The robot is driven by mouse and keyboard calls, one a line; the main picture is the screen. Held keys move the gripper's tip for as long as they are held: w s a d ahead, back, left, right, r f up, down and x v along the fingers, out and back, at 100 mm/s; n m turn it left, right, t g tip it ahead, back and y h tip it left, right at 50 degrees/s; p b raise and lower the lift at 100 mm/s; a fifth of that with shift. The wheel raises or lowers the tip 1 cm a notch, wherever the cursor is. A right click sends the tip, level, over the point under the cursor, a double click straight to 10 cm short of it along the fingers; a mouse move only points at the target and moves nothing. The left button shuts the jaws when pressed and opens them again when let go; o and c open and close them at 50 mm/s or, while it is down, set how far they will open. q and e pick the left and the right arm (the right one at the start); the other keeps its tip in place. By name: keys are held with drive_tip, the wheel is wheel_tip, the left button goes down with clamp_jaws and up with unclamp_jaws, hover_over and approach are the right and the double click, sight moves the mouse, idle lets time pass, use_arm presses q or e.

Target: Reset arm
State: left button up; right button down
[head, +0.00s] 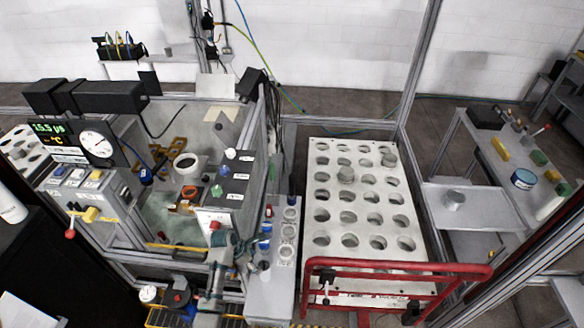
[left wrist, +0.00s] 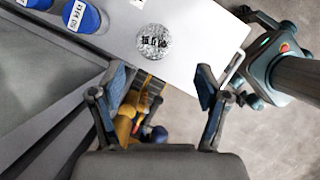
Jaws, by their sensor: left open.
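My left gripper (head: 246,248) is at the lower middle of the head view, beside a narrow white rack (head: 284,272). In the left wrist view its two fingers (left wrist: 162,88) are spread apart with nothing held between them. Beyond the fingers is a white surface (left wrist: 205,50) bearing a round metallic disc (left wrist: 153,42) with dark marks. Blue round caps (left wrist: 82,15) with white lettering are at its upper left. Yellow and blue parts show lower down between the fingers, too partial to name. I make out no right gripper.
A large white board (head: 318,273) with rows of round holes stands right of centre, behind a red rail (head: 400,267). A framed enclosure with instruments (head: 100,145) is at left. A grey side table (head: 470,212) stands at right.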

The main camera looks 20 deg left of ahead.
use_arm(q)
drive_tip(key=s+d+r+m+y, duration=0.15)
drive_tip(key=s+d+m, duration=0.25)
drive_tip(key=s+m, duration=0.5)
drive_tip(key=s+d+r+m+y, duration=0.1)
drive_tip(key=s+d+r+m, duration=0.15)
drive_tip(key=s+m, duration=0.6)
drive_tip(key=s+d+r+m+y, duration=0.1)
drive_tip(key=s+d+m, duration=0.3)
drive_tip(key=s+m, duration=0.5)
wheel_tip(320, 180, down, 27)
drive_tip(key=s+m, duration=0.2)
drive_tip(key=s+a+f+g, duration=0.1)
drive_tip(key=s+a+f, duration=0.2)
drive_tip(key=s+f, duration=1.2)
drive_tip(key=shift+s+f+g, duration=0.2)
drive_tip(key=shift+s+g, duration=0.2)
drive_tip(key=shift+s, duration=0.45)
use_arm(e)
drive_tip(key=shift+d, duration=0.8)
